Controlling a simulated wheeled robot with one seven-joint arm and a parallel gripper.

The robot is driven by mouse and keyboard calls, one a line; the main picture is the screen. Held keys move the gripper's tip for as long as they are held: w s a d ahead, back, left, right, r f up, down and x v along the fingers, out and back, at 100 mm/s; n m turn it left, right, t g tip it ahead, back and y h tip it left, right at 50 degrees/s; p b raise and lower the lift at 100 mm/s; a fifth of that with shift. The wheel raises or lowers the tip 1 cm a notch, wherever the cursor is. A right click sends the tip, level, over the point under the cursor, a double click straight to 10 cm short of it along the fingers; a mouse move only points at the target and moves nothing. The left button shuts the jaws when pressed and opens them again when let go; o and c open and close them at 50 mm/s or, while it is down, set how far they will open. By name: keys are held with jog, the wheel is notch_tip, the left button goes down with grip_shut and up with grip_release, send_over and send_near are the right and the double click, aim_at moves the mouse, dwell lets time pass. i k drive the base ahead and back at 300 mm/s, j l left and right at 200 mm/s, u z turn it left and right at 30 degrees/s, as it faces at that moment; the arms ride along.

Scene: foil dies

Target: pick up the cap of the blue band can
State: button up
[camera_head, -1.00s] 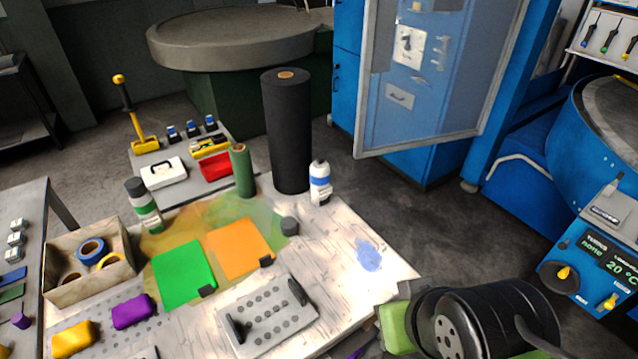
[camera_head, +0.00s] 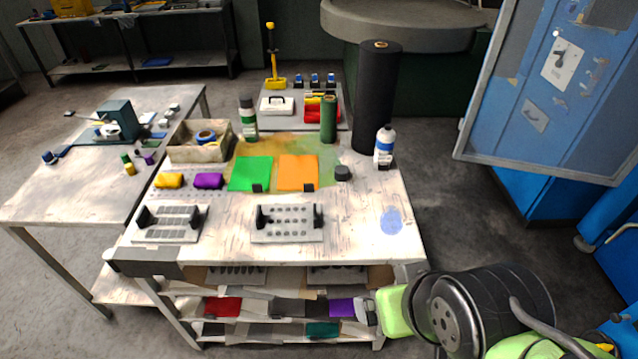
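The blue band can (camera_head: 385,146) stands upright near the right back of the white worktable, beside a tall black roll. It is white with a blue band, and its narrow white top is bare. A short dark round cap (camera_head: 342,173) lies on the table left of it and a little nearer, apart from the can. A green band can (camera_head: 247,120) at the back left wears a dark cap. Black and green parts of my arm fill the lower right, below and right of both. I cannot make out my gripper's fingers.
The black roll (camera_head: 376,98) and a green roll (camera_head: 328,119) stand behind the cap. Green (camera_head: 250,173) and orange (camera_head: 297,172) sheets lie left of it. A perforated plate (camera_head: 288,223) with black handles lies in front. The table's right front is clear around a blue stain (camera_head: 390,220).

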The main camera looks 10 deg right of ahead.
aim_at(341, 170)
jog(key=i+l+u, duration=0.1)
jog(key=l+u, duration=0.35)
jog(key=l, duration=0.15)
jog(key=l+u, duration=0.5)
jog(key=k+l+u, duration=0.15)
jog(key=l+u, duration=0.3)
jog(key=l, duration=0.2)
jog(key=k+l+u, duration=0.2)
jog(key=l+u, duration=0.6)
jog(key=l, duration=0.15)
jog(key=l+u, duration=0.35)
jog(key=l, duration=0.2)
jog(key=l+u, duration=0.35)
jog(key=l, duration=0.2)
jog(key=k+l+u, duration=0.1)
jog(key=l+u, duration=0.3)
jog(key=k+l+u, duration=0.2)
jog(key=l+u, duration=0.15)
jog(key=l, duration=0.15)
